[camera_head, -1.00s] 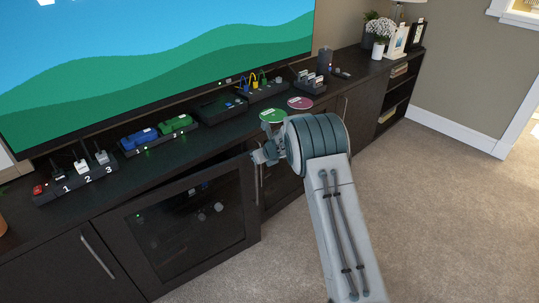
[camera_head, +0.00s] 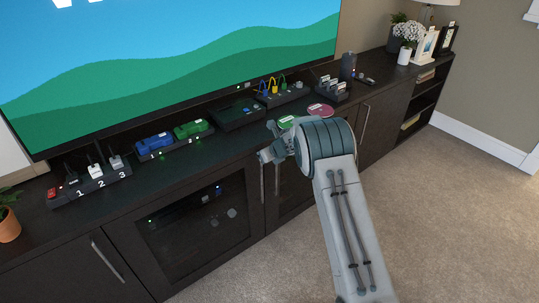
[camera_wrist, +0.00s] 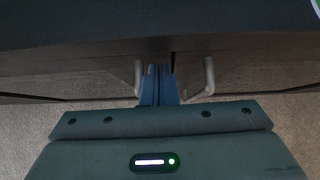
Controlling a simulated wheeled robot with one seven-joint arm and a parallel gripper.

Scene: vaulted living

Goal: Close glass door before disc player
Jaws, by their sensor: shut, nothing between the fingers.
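The glass door (camera_head: 203,253) is a dark frame around a glass pane in the low cabinet. It now looks flush, or nearly flush, with the cabinet front. A slim metal handle (camera_head: 262,184) is at its right edge. My gripper (camera_head: 268,156) is at the top right corner of this door, by the seam with the neighbouring door. In the wrist view my shut, empty fingers (camera_wrist: 158,85) point at the cabinet front between two handles. Whether they touch the door I cannot tell. A flat black box (camera_head: 236,116), possibly the disc player, lies on the cabinet top.
A green disc (camera_head: 286,121) and a red disc (camera_head: 320,109) lie on the cabinet top (camera_head: 225,142) near my arm. The carpet (camera_head: 450,220) at right is clear.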

